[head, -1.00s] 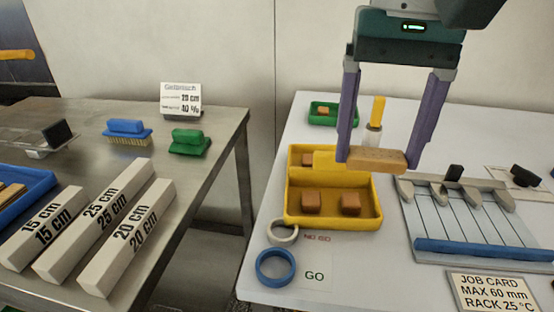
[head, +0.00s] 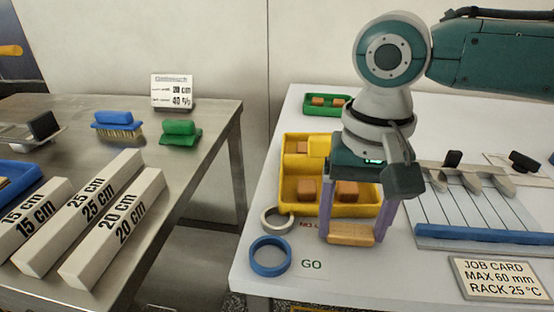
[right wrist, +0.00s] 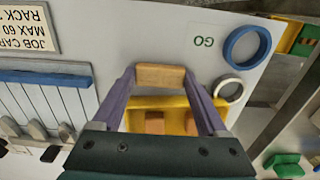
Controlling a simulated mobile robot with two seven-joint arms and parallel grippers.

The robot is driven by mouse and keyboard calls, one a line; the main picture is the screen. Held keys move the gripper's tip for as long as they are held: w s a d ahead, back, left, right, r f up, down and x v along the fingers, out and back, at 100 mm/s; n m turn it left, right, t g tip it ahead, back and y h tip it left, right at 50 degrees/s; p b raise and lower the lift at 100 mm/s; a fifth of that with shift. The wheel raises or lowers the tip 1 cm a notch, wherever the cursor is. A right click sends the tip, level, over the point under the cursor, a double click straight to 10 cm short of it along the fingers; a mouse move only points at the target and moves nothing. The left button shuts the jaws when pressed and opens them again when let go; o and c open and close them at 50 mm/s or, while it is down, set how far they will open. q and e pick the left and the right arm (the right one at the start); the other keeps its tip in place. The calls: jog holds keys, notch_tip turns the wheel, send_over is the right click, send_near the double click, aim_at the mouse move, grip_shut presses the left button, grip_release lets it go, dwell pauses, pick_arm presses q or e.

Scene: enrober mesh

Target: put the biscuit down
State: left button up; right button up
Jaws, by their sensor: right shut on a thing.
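My right gripper (head: 351,231) is shut on a tan, oblong biscuit (head: 350,238), one purple finger at each end. It points down over the white table, in front of the yellow tray (head: 283,180) and right of the GO print. I cannot tell whether the biscuit touches the table. The right wrist view shows the biscuit (right wrist: 160,76) between the fingertips, just beyond the yellow tray's edge (right wrist: 150,102). Brown pieces sit in the tray, partly hidden by my gripper. My left gripper is not in view.
A blue ring (head: 270,257) and a pale ring (head: 277,220) lie left of the gripper. A slatted rack with a blue bar (head: 485,236) and a job card (head: 499,279) are to the right. A green tray (head: 327,103) stands behind.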

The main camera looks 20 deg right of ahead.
jog(key=shift+f, duration=0.1)
jog(key=o, duration=0.9)
